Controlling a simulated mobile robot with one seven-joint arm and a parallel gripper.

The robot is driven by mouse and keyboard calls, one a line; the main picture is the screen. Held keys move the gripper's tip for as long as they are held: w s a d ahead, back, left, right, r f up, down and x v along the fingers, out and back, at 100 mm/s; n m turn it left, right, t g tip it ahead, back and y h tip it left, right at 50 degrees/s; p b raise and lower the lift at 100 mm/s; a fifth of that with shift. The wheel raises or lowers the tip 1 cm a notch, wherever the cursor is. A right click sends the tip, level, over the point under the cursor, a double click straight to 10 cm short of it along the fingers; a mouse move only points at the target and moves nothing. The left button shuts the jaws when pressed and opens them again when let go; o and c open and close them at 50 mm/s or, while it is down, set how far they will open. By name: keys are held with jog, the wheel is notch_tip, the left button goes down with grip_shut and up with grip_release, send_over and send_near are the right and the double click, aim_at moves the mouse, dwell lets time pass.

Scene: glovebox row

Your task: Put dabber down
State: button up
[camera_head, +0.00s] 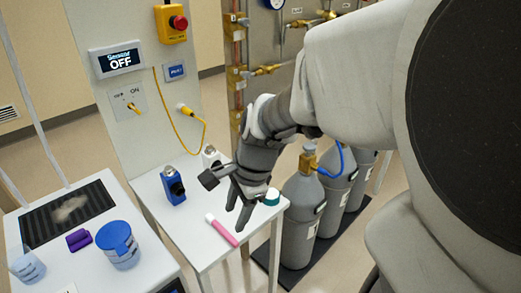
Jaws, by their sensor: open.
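A pink stick-shaped piece with a pale end, which looks like the dabber (224,232), lies on the white table (191,229) near its front right edge. My gripper (237,214) is above the table, just up and right of the dabber in the picture. Its dark fingers point down and are apart, with nothing seen between them. The dabber's whole length shows. I cannot tell how high the fingertips are above the table.
On the same table stand a blue bottle (173,186), a white bottle (210,156) and a teal-lidded item (271,197) close to my gripper. Grey gas cylinders (299,225) stand right of the table. A left bench (62,254) holds a blue-lidded jar (119,245).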

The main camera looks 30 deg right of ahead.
jog(key=s+r+n+t+h+p, duration=0.1)
jog(key=s+r+n+p, duration=0.1)
jog(key=s+r+n, duration=0.2)
jog(key=s+r+n+t+h+p, duration=0.1)
jog(key=s+r+n, duration=0.3)
jog(key=r+n, duration=0.6)
jog(key=a+n+t+p, duration=0.1)
jog(key=n, duration=0.2)
jog(key=shift+s+n+p, duration=0.3)
jog(key=shift+p, duration=0.05)
